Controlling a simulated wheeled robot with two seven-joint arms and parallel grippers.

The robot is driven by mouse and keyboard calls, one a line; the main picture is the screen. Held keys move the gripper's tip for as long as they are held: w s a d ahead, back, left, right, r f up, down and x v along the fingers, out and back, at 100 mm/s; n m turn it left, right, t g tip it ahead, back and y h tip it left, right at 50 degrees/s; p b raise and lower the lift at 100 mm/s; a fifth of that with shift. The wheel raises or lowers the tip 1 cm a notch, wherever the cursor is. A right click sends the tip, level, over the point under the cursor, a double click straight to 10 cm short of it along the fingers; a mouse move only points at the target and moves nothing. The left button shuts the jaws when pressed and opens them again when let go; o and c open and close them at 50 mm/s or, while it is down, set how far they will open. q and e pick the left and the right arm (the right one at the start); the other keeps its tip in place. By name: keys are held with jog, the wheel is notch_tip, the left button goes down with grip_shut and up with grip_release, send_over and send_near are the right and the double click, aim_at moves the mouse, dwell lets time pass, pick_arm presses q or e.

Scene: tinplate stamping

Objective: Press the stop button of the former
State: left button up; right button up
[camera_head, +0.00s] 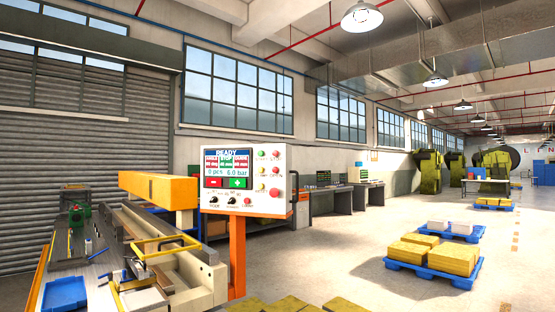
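The former (165,245) stands at the left, a long grey machine bed with an orange beam above it. Its white control panel (243,207) is on an orange post in the middle of the view, facing me. The panel's lit screen (226,169) reads READY. Right of the screen are several small round buttons under small labels. A red button (276,154) at the top right appears to carry the stop label. A green button (262,154) is beside it. A larger red button (274,193) is lower down. Neither of my grippers is in view.
A bench with a blue tray (66,294) and small tools is at the lower left. Blue pallets (408,268) with yellow stacks stand on the floor at the right. Workstations (330,200) line the back wall. Floor right of the panel is mostly clear.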

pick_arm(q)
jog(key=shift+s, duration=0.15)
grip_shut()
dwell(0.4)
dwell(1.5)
